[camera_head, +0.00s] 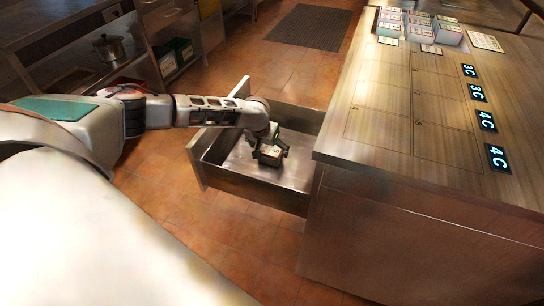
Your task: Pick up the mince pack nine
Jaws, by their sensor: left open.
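A small box-shaped pack (270,155), dark with a pale top, lies in the open metal drawer (250,188). Its label is too small to read, so I cannot tell its number. My left gripper (272,146) reaches into the drawer from above and is open, with its fingers around or just over the pack. I cannot tell whether they touch it. The gripper and wrist hide part of the pack. My right gripper is not in view.
The drawer's raised walls surround the gripper. A wooden-topped counter (400,90) stands right of it, with stacked packs (420,25) at its far end and lit signs (487,121) along it. A pot (110,48) sits on a left shelf. Tiled floor (170,180) is clear.

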